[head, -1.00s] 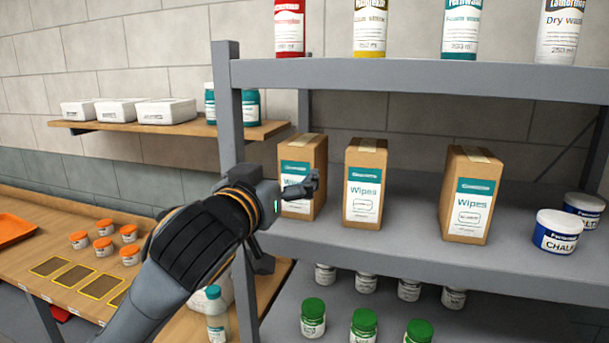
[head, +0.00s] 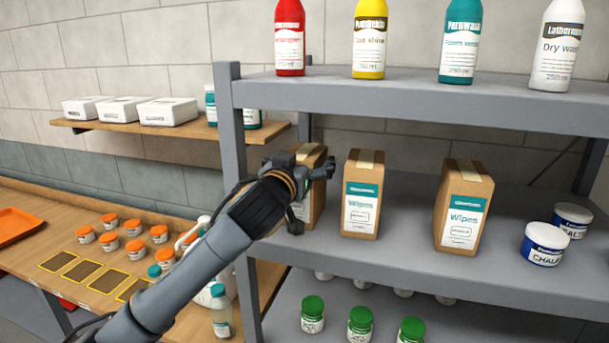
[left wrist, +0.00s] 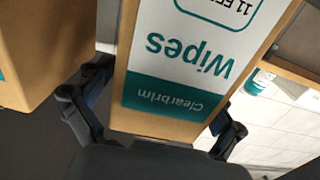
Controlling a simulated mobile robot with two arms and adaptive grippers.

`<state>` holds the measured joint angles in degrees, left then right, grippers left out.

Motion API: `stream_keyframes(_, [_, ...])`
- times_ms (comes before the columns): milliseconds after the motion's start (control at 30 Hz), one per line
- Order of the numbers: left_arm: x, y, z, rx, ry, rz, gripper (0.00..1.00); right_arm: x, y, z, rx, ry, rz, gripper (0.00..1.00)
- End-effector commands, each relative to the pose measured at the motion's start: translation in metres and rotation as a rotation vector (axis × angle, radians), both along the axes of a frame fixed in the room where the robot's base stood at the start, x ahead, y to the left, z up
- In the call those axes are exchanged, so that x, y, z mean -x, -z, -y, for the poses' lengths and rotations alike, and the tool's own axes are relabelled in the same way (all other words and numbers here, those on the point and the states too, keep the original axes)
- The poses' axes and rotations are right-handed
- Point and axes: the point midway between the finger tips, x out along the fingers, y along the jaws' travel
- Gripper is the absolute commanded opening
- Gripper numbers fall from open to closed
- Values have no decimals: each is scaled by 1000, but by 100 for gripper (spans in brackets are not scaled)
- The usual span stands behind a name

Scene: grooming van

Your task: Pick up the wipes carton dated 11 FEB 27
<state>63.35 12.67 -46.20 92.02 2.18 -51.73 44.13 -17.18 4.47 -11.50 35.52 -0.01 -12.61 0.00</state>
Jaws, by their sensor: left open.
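Three brown wipes cartons stand upright on the middle shelf: a left one (head: 316,205), a middle one (head: 361,194) and a right one (head: 462,207). Their dates are too small to read in the head view. My left gripper (head: 311,196) is at the left carton and hides part of it. In the left wrist view, the open left gripper (left wrist: 160,105) has one finger on each side of a carton (left wrist: 190,55), whose label appears upside down. Its date box reads "11 FE", with the rest cut off. Whether the fingers touch it is unclear. My right gripper is not in view.
A neighbouring carton (left wrist: 40,45) stands close on the left in the wrist view. Two chalk tubs (head: 544,244) are at the shelf's right. Bottles stand on the upper shelf (head: 400,92), above the cartons. A grey shelf post (head: 232,150) is just left of my gripper.

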Motion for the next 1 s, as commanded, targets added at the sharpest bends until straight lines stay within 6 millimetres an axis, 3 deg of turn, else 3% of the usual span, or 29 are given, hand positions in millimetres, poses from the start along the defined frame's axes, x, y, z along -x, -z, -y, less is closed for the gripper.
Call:
stream_keyframes(267, [-3, 1, 1, 0, 1, 1, 94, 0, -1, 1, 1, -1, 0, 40])
stream_keyframes(700, [-3, 1, 1, 0, 1, 1, 7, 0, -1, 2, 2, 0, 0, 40])
stream_keyframes(1000, [-3, -3, 1, 2, 1, 5, 5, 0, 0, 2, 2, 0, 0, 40])
